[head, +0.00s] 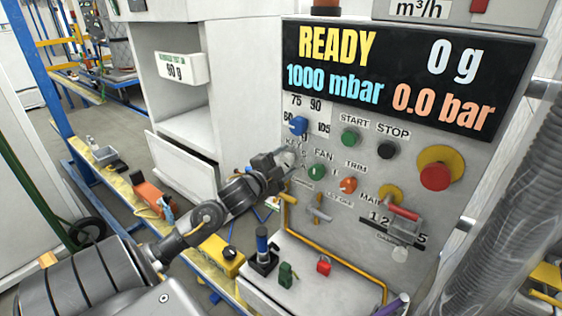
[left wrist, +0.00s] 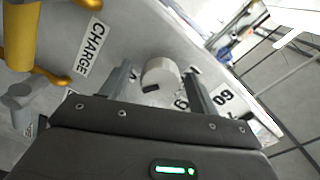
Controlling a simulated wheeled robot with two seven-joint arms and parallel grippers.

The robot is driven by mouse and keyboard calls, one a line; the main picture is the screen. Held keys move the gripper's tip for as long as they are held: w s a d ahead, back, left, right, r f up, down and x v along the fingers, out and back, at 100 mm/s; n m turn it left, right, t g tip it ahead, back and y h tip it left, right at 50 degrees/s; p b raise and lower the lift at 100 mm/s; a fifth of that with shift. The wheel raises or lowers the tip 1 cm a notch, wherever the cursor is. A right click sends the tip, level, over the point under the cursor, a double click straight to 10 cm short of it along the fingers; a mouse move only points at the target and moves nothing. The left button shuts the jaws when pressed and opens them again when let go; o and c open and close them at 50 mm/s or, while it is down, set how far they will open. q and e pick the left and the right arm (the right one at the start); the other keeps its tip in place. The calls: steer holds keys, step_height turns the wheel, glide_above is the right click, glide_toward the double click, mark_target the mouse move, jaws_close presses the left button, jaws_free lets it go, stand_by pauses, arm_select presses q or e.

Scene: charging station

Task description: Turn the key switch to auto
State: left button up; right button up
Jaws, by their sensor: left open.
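The key switch (left wrist: 160,73) shows in the left wrist view as a pale round knob with a dark mark on its lower edge. It lies between the two fingers of my left gripper (left wrist: 157,80), which is open, with a finger on each side. I cannot tell whether either finger touches it. In the head view my left gripper (head: 288,157) is at the panel (head: 440,206), below the blue knob (head: 298,125) and left of the green FAN knob (head: 316,172). There it mostly hides the key switch and its labels. My right gripper is not in view.
The orange TRIM knob (head: 348,185), green START button (head: 350,137), black STOP button (head: 387,150) and red emergency button (head: 435,176) are on the same panel. A yellow pipe (head: 330,258) runs below. A T-shaped handle (head: 318,209) sticks out under my gripper.

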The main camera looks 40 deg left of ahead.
arm_select(q)
steer(key=s+d+b, duration=0.1)
steer(key=s+b, duration=0.1)
steer(key=s, duration=0.8)
steer(key=shift+s, duration=0.35)
steer(key=shift+d, duration=0.1)
